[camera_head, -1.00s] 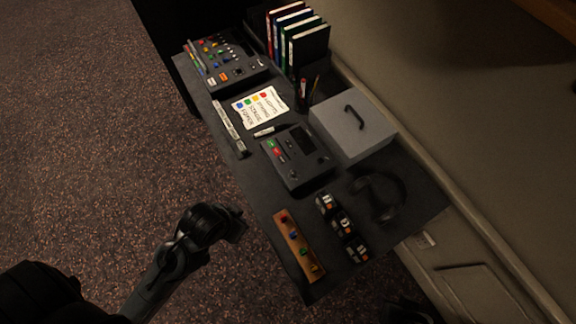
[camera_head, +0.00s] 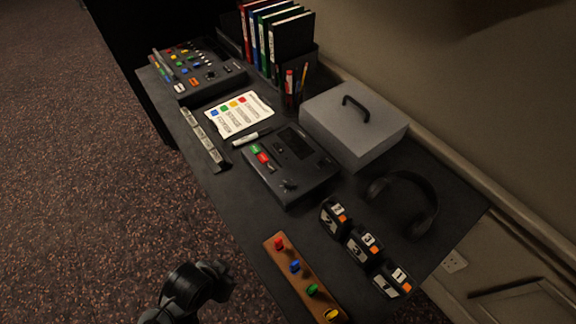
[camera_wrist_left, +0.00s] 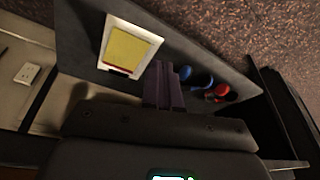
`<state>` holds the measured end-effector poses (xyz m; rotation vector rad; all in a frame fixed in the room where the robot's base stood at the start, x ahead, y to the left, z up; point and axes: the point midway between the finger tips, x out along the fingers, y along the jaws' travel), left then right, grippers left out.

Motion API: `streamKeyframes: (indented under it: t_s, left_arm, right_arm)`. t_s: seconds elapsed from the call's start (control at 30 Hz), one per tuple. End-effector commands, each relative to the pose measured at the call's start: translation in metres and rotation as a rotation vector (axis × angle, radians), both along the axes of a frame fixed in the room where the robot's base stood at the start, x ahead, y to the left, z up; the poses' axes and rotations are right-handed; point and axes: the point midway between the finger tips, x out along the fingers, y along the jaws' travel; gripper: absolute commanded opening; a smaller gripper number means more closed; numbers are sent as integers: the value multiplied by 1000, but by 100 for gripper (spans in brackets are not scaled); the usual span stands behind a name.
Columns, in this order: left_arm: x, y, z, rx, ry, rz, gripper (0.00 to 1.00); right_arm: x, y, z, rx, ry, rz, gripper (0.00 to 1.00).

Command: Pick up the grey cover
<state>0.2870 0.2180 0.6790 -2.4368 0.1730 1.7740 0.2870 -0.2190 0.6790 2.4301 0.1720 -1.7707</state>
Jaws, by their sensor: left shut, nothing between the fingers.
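The grey cover (camera_head: 345,140) is a flat-topped, box-shaped piece with a black arched handle (camera_head: 356,108). It sits on the far right side of the dark desk (camera_head: 222,200) in the head view. What is under it is hidden. My left gripper (camera_head: 225,284) is low in the head view, in front of the desk's near edge and well away from the cover. Its fingers (camera_wrist_left: 165,88) are shut and empty in the left wrist view. I do not make out the cover in the wrist view. My right gripper is not in view.
A control box (camera_head: 290,165) stands left of the cover. Headphones (camera_head: 408,200) lie right of it, near several numbered black blocks (camera_head: 365,245). A pen cup (camera_head: 293,100) and binders (camera_head: 290,45) stand behind. A wooden strip with coloured pegs (camera_head: 303,278) lies at the near edge.

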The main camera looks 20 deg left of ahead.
Motion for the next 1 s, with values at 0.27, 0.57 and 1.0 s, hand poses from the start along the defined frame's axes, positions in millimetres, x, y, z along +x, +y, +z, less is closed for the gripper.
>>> streamKeyframes:
  t_s: [0.27,0.57,1.0]
  left_arm:
    - [0,0,2,0,-2,0,0]
    - [0,0,1,0,-2,0,18]
    - [0,1,2,5,0,-3,41]
  right_arm:
    - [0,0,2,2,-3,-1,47]
    - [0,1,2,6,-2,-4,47]
    - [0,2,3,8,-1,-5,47]
